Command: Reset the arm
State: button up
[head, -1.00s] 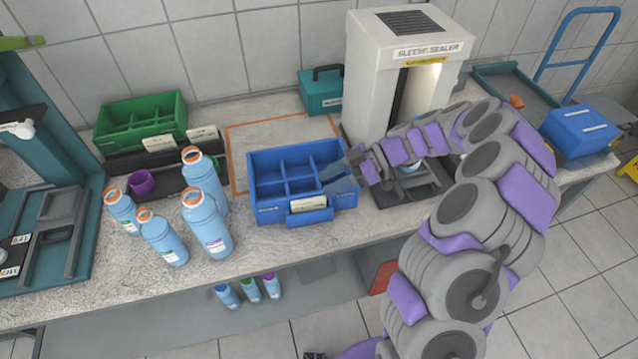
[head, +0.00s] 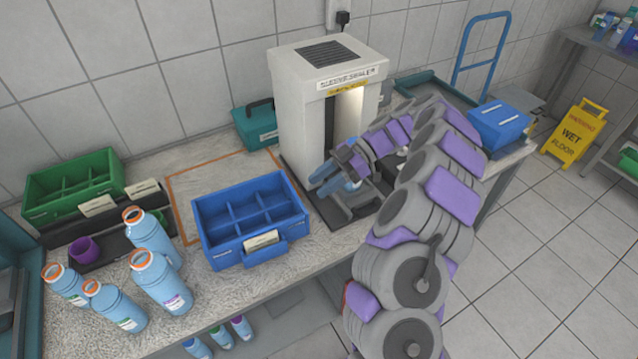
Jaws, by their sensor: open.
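My gripper (head: 326,180) is at the end of my grey and purple arm, in front of the white sleeve sealer (head: 325,75). Its blue fingers are apart and point left, with nothing seen between them.
Several blue bottles with orange rings (head: 160,280) stand at the bench's left front. A green crate (head: 75,185) is behind them. A blue box (head: 498,125) sits at the bench's right end. A yellow wet-floor sign (head: 574,132) stands on the open tiled floor at right.

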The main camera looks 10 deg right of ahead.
dwell(0.4)
jog(key=s+a+r+m+g+h, duration=0.1)
jog(key=s+a+r+m+h, duration=0.2)
jog(key=s+a+r, duration=0.35)
jog(key=s+a+r+m+h, duration=0.3)
jog(key=s+a+r+m, duration=0.1)
jog(key=s, duration=0.6)
jog(key=s+d+f+m+h, duration=0.1)
jog(key=s+d+m+h, duration=0.1)
jog(key=s, duration=0.4)
jog(key=s+d+f+m+t+h, duration=0.1)
jog(key=s+d+f+m+h, duration=0.1)
jog(key=s+d+m, duration=0.2)
jog(key=s+d+f+m+t+h, duration=0.1)
jog(key=s+d+m+h, duration=0.1)
jog(key=s+m, duration=0.4)
jog(key=s+d, duration=0.1)
jog(key=s, duration=0.3)
jog(key=shift+d+f+m+h, duration=0.3)
jog(key=shift+d, duration=0.1)
